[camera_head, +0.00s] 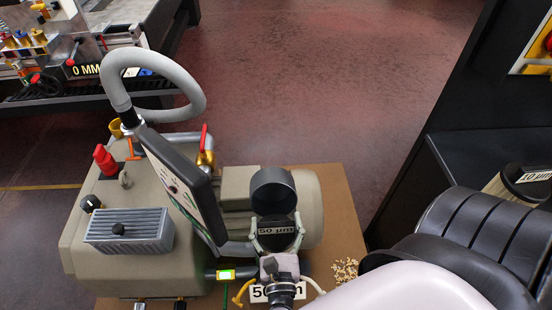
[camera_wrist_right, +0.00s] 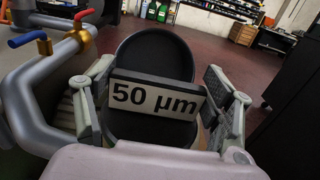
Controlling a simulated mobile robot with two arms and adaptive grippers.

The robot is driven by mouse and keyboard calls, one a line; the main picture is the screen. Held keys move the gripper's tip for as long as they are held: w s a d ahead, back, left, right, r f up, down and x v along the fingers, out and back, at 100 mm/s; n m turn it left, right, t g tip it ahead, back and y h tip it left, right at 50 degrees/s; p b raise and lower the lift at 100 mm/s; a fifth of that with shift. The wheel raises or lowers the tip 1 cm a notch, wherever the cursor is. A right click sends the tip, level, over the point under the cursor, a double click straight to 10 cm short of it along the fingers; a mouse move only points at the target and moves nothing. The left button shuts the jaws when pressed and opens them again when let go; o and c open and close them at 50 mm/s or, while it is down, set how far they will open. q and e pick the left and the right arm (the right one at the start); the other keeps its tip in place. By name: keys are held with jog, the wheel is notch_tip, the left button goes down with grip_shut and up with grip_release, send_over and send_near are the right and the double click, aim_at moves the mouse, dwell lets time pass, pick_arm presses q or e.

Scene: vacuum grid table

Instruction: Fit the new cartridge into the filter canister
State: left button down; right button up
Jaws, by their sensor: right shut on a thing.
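The filter canister (camera_head: 272,190) is a dark round body with a grey rim at the front of the beige vacuum unit. My right gripper (camera_head: 278,234) is shut on the new cartridge (camera_head: 275,243), with one finger on each side of its black top marked "50 µm". The cartridge is right in front of the canister in the picture; I cannot tell whether they touch. In the right wrist view the cartridge's label (camera_wrist_right: 155,98) sits between the fingers, and a dark round shape (camera_wrist_right: 155,52) rises behind it. The cartridge's lower part is hidden. My left gripper is out of view.
A grey panel (camera_head: 180,185) and a red-handled valve (camera_head: 204,148) stand left of the canister. Another "50 µm" cartridge (camera_head: 522,184) is at the right, partly behind my arm. Wood-coloured crumbs (camera_head: 345,270) lie on the brown board (camera_head: 345,215). The floor behind is clear.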

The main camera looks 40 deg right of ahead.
jog(key=shift+f, duration=0.45)
jog(key=o, duration=1.9)
jog(key=shift+r, duration=0.25)
jog(key=shift+r+p, duration=0.3)
jog(key=shift+r, duration=0.2)
jog(key=b+v, duration=0.1)
jog(key=v, duration=1.1)
jog(key=shift+s+f+b, duration=0.1)
jog(key=shift+f+b, duration=0.05)
jog(key=shift+b, duration=0.25)
